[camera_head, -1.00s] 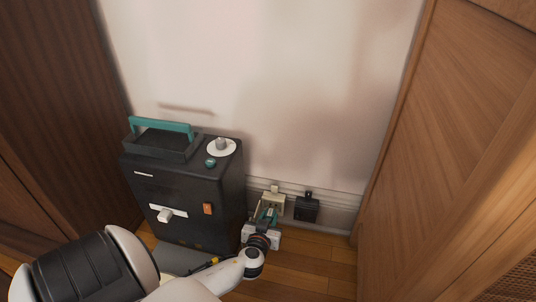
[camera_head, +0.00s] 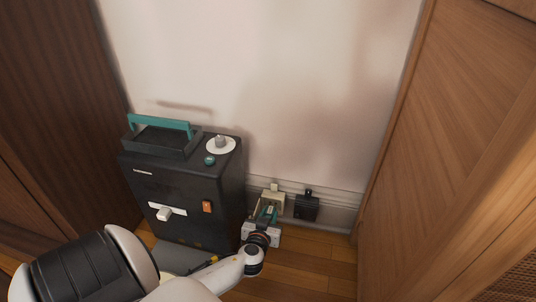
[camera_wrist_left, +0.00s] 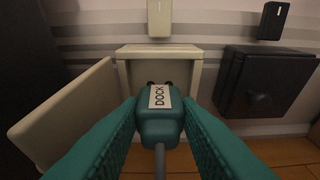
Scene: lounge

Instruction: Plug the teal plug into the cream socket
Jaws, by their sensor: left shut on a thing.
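The teal plug (camera_wrist_left: 161,118) carries a "DOCK" label and has a grey cable trailing back towards the camera in the left wrist view. My left gripper (camera_wrist_left: 160,125) is shut on it, with a teal finger on each side. The cream socket (camera_wrist_left: 160,50) is right in front of the plug, low on the wall, its cream cover swung open to the left. Two dark spots show at the plug's front edge; I cannot tell whether its tip touches or enters the socket. In the head view my left gripper (camera_head: 267,216) reaches the cream socket (camera_head: 273,198), hiding the plug's details. My right gripper is not in view.
A black socket box (camera_head: 306,207) with its cover shut is to the right of the cream one. A large black machine (camera_head: 185,195) with a teal handle stands close on the left. A wooden panel (camera_head: 440,150) bounds the right. Wood floor (camera_head: 310,265) is clear.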

